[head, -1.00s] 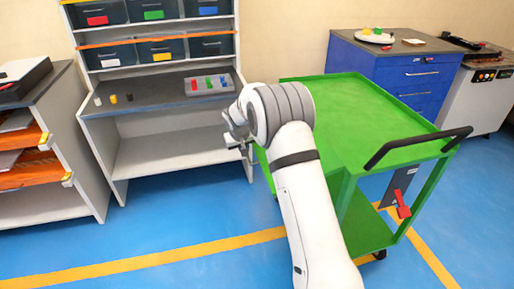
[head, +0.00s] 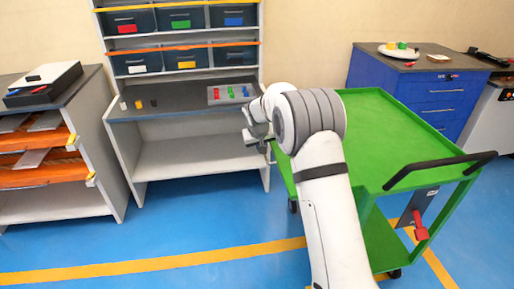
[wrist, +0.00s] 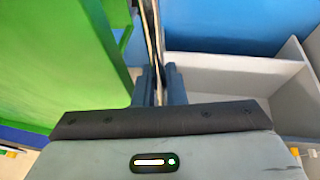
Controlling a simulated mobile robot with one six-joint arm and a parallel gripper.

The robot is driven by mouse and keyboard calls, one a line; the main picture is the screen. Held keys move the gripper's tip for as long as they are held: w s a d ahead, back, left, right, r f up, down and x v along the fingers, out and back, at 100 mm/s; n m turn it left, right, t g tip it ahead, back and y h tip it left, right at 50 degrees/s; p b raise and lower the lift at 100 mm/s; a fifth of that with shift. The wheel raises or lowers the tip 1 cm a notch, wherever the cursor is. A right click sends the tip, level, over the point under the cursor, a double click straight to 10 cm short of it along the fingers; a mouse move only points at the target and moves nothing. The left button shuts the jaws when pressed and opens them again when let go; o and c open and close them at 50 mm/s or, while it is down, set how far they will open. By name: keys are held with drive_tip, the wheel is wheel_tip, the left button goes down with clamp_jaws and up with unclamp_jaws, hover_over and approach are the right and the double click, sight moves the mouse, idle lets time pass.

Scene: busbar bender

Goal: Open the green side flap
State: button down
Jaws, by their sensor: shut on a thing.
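The green cart (head: 385,125) stands right of centre in the head view, with a flat top and a lower shelf. Its green panel (wrist: 60,60) fills the left of the wrist view. I cannot tell whether this panel is the side flap or the top. My gripper (wrist: 160,88) is shut on a thin, upright strip (wrist: 153,35) seen edge-on, grey and brownish. I cannot tell what this strip belongs to. In the head view my gripper (head: 254,137) is beside the cart's left edge, partly hidden by my arm. The cart's near left side is partly hidden too.
A grey shelf unit (head: 190,160) with bins stands behind my gripper. A rack with orange shelves (head: 35,150) is at the left. A blue drawer cabinet (head: 430,100) stands behind the cart. A black handle (head: 440,168) juts from the cart's right end. Blue floor is clear at front left.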

drive_tip(key=c, duration=1.8)
unclamp_jaws()
drive_tip(key=shift+s+r, duration=0.15)
drive_tip(key=shift+c, duration=0.2)
drive_tip(key=shift+o, duration=0.4)
drive_tip(key=shift+s+r, duration=0.1)
drive_tip(key=v, duration=0.7)
drive_tip(key=shift+r, duration=0.25)
drive_tip(key=shift+s+r, duration=0.1)
drive_tip(key=shift+s, duration=0.05)
drive_tip(key=s+d+r+p, duration=0.2)
drive_tip(key=s+d+r, duration=0.15)
drive_tip(key=s, duration=0.35)
drive_tip(key=s+d+r+m+g+p, duration=0.1)
drive_tip(key=s+d+r+p, duration=0.15)
drive_tip(key=s+r, duration=0.3)
drive_tip(key=s+d+r+p, duration=0.1)
drive_tip(key=s+d+r, duration=0.25)
drive_tip(key=s, duration=0.35)
drive_tip(key=s+d+p, duration=0.1)
drive_tip(key=s+p, duration=0.1)
drive_tip(key=s, duration=0.9)
drive_tip(key=s+d+r+m+g+y+p, duration=0.1)
drive_tip(key=s+d+p, duration=0.1)
drive_tip(key=s, duration=0.9)
drive_tip(key=shift+r, duration=0.15)
